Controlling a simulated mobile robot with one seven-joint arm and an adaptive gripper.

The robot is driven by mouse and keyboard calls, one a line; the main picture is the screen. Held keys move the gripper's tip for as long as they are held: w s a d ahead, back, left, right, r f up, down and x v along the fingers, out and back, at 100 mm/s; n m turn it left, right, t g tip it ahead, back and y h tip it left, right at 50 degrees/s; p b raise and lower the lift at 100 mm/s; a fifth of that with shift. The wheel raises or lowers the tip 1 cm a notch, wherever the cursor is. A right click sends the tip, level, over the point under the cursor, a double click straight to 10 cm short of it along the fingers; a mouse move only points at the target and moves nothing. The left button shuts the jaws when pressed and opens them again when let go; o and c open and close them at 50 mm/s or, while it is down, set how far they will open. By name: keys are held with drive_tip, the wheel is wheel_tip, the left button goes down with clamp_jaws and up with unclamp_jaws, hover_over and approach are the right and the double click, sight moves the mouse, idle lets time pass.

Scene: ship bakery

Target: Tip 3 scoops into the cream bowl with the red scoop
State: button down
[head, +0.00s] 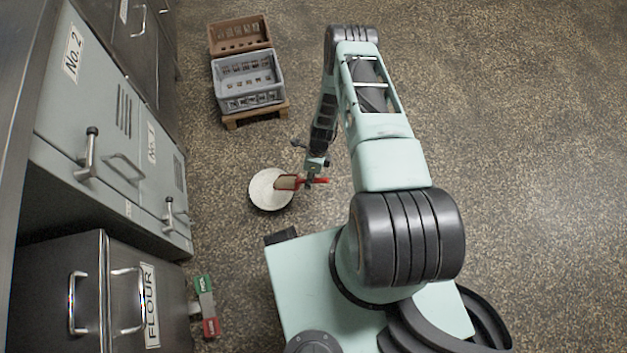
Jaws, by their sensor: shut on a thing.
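The red scoop (288,182) is in my gripper (310,180), which is shut on its handle. The bowl appears to be at floor level, left of my gripper. Part of the bowl's right side is hidden by the scoop.
A dark bin marked FLOUR (149,300) stands at the lower left, with a green and red piece (206,305) beside it. Grey cabinets (105,110) line the left. Grey (249,85) and brown (240,38) crates stand at the back. The floor to the right is clear.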

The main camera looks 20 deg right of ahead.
sight(301, 181)
drive_tip(key=shift+w+a+r+g+h, duration=0.25)
drive_tip(key=shift+w+a+r+h, duration=0.15)
drive_tip(key=shift+a+r+h, duration=0.3)
drive_tip(key=shift+w+a+r+g+h, duration=0.25)
drive_tip(key=shift+w+a+r+h, duration=0.1)
drive_tip(key=shift+a+r+h, duration=0.35)
drive_tip(key=shift+a+f+b, duration=0.1)
drive_tip(key=shift+f+b, duration=0.05)
drive_tip(key=shift+b, duration=0.25)
drive_tip(key=a+h+b, duration=0.1)
drive_tip(key=b, duration=0.1)
drive_tip(key=w+a+r+g+h+b, duration=0.1)
drive_tip(key=b, duration=0.2)
drive_tip(key=w+a+r+h+b, duration=0.1)
drive_tip(key=a+b, duration=0.1)
drive_tip(key=b, duration=0.1)
drive_tip(key=shift+r+m+g, duration=0.2)
drive_tip(key=shift+m+g, duration=0.1)
drive_tip(key=shift+w+a+r+h+b, duration=0.3)
drive_tip(key=shift+a+h+b, duration=0.15)
drive_tip(key=shift+b, duration=0.25)
drive_tip(key=shift+w+a+r+g+h, duration=0.2)
drive_tip(key=shift+a+r+g+h, duration=0.15)
drive_tip(key=shift+a+r+g, duration=0.2)
drive_tip(key=shift+r+p, duration=0.15)
drive_tip(key=shift+p, duration=0.15)
